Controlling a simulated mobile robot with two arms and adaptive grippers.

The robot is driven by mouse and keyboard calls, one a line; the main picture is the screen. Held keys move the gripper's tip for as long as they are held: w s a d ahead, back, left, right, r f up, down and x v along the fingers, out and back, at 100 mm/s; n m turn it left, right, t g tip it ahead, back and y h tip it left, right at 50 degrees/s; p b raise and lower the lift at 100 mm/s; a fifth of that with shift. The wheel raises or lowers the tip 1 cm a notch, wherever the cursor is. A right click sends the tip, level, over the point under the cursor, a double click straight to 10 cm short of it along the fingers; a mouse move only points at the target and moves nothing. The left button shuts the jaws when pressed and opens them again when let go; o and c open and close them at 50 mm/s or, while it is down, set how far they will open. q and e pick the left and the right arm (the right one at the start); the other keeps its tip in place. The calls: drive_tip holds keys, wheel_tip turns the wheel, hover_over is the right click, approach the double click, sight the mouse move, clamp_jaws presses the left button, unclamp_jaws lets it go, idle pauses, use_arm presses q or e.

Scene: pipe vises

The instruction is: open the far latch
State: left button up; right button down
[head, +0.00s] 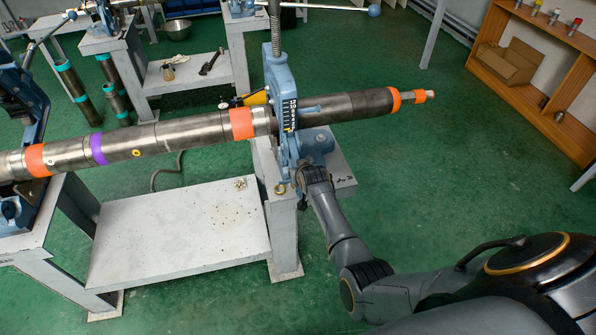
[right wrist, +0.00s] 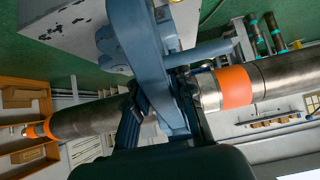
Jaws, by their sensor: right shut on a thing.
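The blue pipe vise (head: 283,75) on the right-hand stand holds a long steel pipe (head: 190,133) that runs through it. My right gripper (head: 300,180) is low on the near side of this vise, below the pipe. In the right wrist view the dark fingers of the right gripper (right wrist: 160,100) sit on both sides of a blue bar, which I take for the far latch (right wrist: 150,65), and are shut on it. The fingertips are partly hidden behind the blue metal. The vise frame appears upright around the pipe. My left gripper is not in view.
A second blue vise (head: 30,110) supports the pipe at the left edge. A low white shelf (head: 180,232) joins the stands. A wooden shelf unit (head: 535,110) with a cardboard box (head: 508,63) stands at the right. Green floor (head: 450,170) is clear on the right.

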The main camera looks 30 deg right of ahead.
drive_tip(key=c, duration=1.1)
unclamp_jaws()
drive_tip(key=shift+c, duration=0.2)
drive_tip(key=v, duration=1.2)
drive_tip(key=shift+w+f, duration=0.1)
drive_tip(key=s+a+f+n+g+y+b, duration=0.15)
drive_tip(key=s+f, duration=0.35)
drive_tip(key=f, duration=0.5)
drive_tip(key=s+a+f+n+g+b, duration=0.1)
drive_tip(key=s+a+f, duration=0.3)
drive_tip(key=f, duration=0.5)
drive_tip(key=s+a+f+n+g+y+b, duration=0.1)
drive_tip(key=s+f, duration=0.5)
drive_tip(key=f, duration=0.4)
drive_tip(key=s+f+g+b, duration=0.1)
drive_tip(key=s+f, duration=0.5)
drive_tip(key=s, duration=0.5)
drive_tip(key=s+f+n+g, duration=0.1)
drive_tip(key=s+f, duration=0.5)
drive_tip(key=s, duration=0.6)
drive_tip(key=s+f+g+b, duration=0.1)
drive_tip(key=s+f+g, duration=0.2)
drive_tip(key=s+f, duration=0.3)
drive_tip(key=s, duration=0.5)
drive_tip(key=shift+s+a+f+n+b, duration=0.35)
